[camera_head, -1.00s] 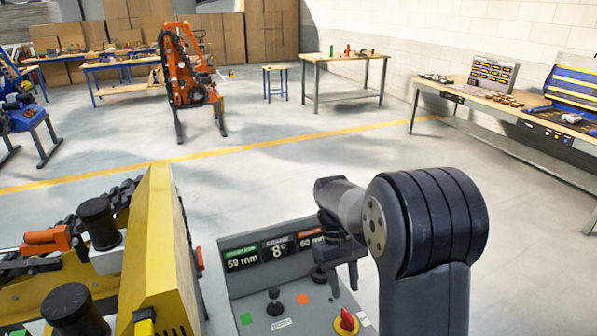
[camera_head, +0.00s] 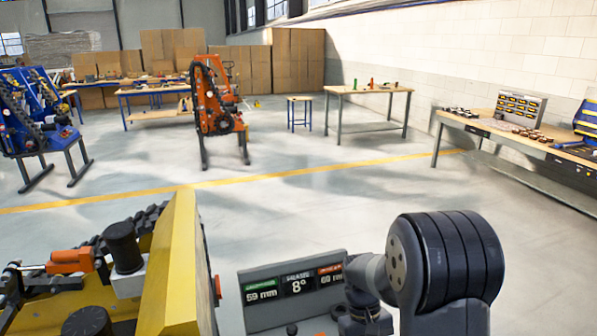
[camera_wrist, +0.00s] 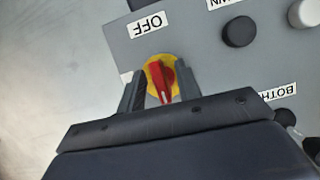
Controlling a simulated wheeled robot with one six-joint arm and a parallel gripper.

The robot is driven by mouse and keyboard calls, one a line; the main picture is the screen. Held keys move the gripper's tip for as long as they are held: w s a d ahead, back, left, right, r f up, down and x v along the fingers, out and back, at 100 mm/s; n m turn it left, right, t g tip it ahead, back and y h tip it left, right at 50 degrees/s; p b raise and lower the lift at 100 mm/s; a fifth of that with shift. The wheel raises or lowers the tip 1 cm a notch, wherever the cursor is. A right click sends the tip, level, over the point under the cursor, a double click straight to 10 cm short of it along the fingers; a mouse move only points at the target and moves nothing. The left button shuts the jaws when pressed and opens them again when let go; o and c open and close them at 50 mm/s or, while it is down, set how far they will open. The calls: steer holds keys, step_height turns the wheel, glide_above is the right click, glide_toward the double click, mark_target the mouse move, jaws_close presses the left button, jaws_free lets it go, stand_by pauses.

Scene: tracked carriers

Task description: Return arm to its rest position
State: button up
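My arm (camera_head: 445,262) stands at the lower right of the head view, folded over a grey control panel (camera_head: 253,316). My gripper (camera_head: 366,318) points down beside the panel's display and is partly cut off by the frame's lower edge. In the wrist view my gripper (camera_wrist: 160,76) has its two dark fingers apart, with nothing held between them. A red rotary switch on a yellow disc (camera_wrist: 160,74) shows beyond and between the fingers, next to an OFF label (camera_wrist: 148,25). I cannot tell the exact gap to the switch.
A yellow tracked machine (camera_head: 176,270) stands close on the left. An orange tracked carrier (camera_head: 213,110) and a blue one (camera_head: 35,130) stand farther off. Workbenches (camera_head: 368,91) line the back and right. The grey floor between is mostly clear, crossed by a yellow line.

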steer(key=shift+r, duration=0.1)
steer(key=shift+w+r, duration=0.15)
steer(key=shift+r, duration=0.05)
steer(key=v, duration=0.9)
steer(key=x, duration=1)
steer(key=shift+r+m, duration=0.1)
steer(key=shift+m, duration=0.3)
steer(key=shift+m+y, duration=0.6)
steer(key=shift+m, duration=0.6)
steer(key=m+y, duration=0.1)
steer(key=m, duration=0.1)
steer(key=m+y, duration=0.1)
steer(key=m, duration=0.2)
steer(key=shift+m+t, duration=0.3)
steer(key=shift+a+r, duration=0.1)
